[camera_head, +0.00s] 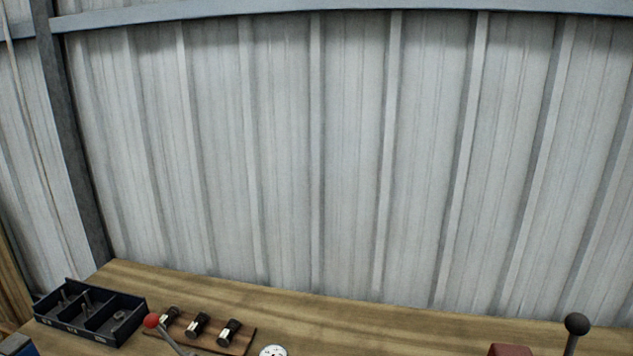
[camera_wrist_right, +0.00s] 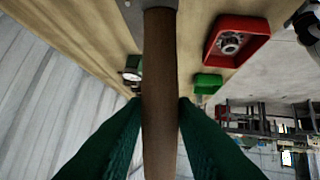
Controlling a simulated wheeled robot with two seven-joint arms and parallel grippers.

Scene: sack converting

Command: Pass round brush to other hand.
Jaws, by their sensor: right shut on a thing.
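In the right wrist view, the round brush (camera_wrist_right: 160,55) shows as a brown, wood-like cylindrical handle running from top to bottom, with a grey part at its upper end. Its bristles cannot be made out. My right gripper (camera_wrist_right: 160,108) has its two green fingers shut on this handle, one on each side. The brush and the right gripper are not seen in the head view. My left gripper is in neither view.
A wooden bench (camera_head: 290,300) runs along a corrugated metal wall. On it are a dark compartment tray (camera_head: 118,303), a red-knobbed lever (camera_head: 151,320), a board with black-topped pieces (camera_head: 238,342) and a white dial (camera_head: 273,351). The wrist view shows a red tray (camera_wrist_right: 262,27) and green box (camera_wrist_right: 208,83).

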